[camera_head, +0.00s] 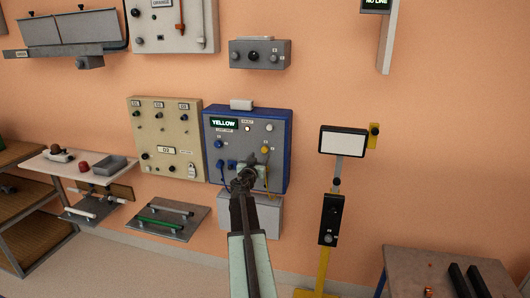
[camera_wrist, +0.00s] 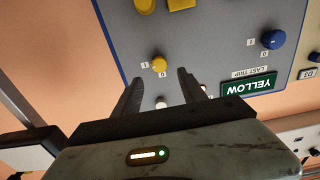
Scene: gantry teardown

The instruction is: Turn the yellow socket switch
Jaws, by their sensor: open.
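The blue-framed grey panel (camera_head: 236,134) hangs on the wall with a lit display reading YELLOW (camera_head: 224,123). Its yellow switch (camera_head: 265,149) is a small round knob at the right, marked I and 0. In the wrist view the yellow switch (camera_wrist: 158,64) lies just beyond and between the fingertips, apart from them. My gripper (camera_wrist: 157,80) is open and empty, facing the panel. In the head view my gripper (camera_head: 248,168) covers the panel's lower middle. A blue knob (camera_head: 219,145) sits at the left of the panel; it also shows in the wrist view (camera_wrist: 273,40).
A beige panel (camera_head: 165,115) adjoins on the left. A grey control box (camera_head: 260,54) is above. A stand with a white screen (camera_head: 342,141) is on the right. A pale knob (camera_wrist: 160,102) shows between the fingers, and a yellow block (camera_wrist: 180,4) at the wrist view's top.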

